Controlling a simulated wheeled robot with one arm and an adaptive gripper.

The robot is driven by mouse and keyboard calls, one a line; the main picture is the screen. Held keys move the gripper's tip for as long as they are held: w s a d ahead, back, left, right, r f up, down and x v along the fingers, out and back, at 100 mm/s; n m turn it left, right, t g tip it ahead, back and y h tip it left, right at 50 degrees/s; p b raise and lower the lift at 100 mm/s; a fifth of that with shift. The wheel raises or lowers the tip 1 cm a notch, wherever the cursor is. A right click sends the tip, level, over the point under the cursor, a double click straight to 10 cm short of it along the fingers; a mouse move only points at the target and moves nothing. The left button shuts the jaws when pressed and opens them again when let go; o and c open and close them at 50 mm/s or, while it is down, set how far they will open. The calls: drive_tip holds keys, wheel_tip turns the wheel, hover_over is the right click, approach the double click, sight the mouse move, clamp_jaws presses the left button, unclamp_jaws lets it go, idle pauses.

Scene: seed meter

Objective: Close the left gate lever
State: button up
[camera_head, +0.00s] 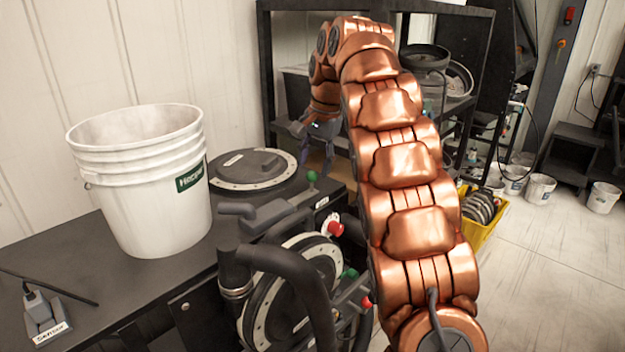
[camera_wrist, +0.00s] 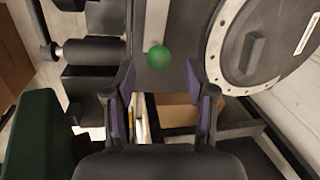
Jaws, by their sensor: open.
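The same green knob (camera_wrist: 159,57) shows in the wrist view, centred just beyond and between my fingertips. My gripper (camera_head: 327,160) points down close to this knob, partly hidden by my arm. The wrist view shows my gripper (camera_wrist: 160,78) open, with its two purple-padded fingers apart and nothing held. A red knob (camera_head: 335,228) sits lower on the meter. Another green knob (camera_head: 348,273) and red knob (camera_head: 366,302) are lower still. The frames carry no label telling which lever is left.
A white bucket (camera_head: 150,190) stands on the dark table (camera_head: 120,290) at left. The round lid (camera_head: 253,170) and black hoses (camera_head: 290,270) crowd the meter. A dark shelf (camera_head: 268,70) stands behind. A yellow crate (camera_head: 478,240) is on the floor at right.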

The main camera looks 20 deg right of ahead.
sight(313, 171)
drive_tip(key=shift+w+a+f+p, duration=0.15)
drive_tip(key=shift+f+p, duration=0.15)
drive_tip(key=shift+f, duration=0.75)
drive_tip(key=shift+w+f+p, duration=0.1)
drive_tip(key=shift+f+p, duration=0.15)
drive_tip(key=shift+f, duration=0.8)
clamp_jaws()
